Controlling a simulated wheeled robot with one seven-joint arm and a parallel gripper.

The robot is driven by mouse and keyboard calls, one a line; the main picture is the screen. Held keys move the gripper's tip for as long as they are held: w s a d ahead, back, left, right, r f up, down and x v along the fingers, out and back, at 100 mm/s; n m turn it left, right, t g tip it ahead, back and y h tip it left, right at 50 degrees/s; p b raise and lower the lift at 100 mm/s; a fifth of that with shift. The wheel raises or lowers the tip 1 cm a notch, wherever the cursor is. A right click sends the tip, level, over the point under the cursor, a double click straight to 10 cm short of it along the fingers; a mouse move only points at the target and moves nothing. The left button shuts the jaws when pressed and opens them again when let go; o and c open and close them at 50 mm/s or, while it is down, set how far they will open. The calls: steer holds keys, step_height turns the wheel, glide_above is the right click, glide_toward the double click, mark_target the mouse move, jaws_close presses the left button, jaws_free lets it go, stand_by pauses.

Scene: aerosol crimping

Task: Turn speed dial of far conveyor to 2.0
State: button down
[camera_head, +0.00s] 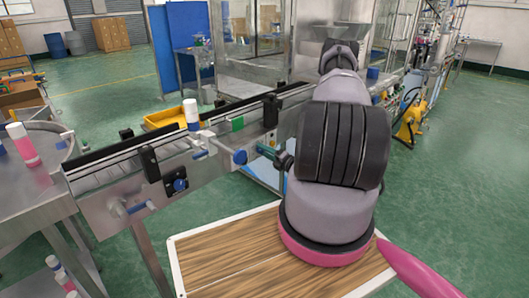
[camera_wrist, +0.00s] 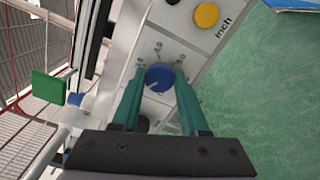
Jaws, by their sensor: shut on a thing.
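In the wrist view, the speed dial (camera_wrist: 160,77) is a round blue knob with a pale pointer mark at its lower left. It sits on a light grey panel (camera_wrist: 196,58) with small printed marks around it. My gripper (camera_wrist: 160,80) has two green fingers, one on each side of the dial, closed on it. The scale numbers are too small to read.
A yellow button (camera_wrist: 207,15) marked "Inch" is on the same panel. A green block (camera_wrist: 47,86) is at the left. In the head view a conveyor (camera_head: 118,190) carries a white-capped can (camera_head: 191,113), with another blue dial (camera_head: 180,185) on its side. Green floor is open at right.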

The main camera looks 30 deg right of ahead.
steer(key=shift+c, duration=2.1)
jaws_free()
steer(key=shift+s, duration=0.1)
steer(key=v, duration=1)
steer(key=shift+s+d, duration=0.2)
steer(key=shift+s, duration=0.1)
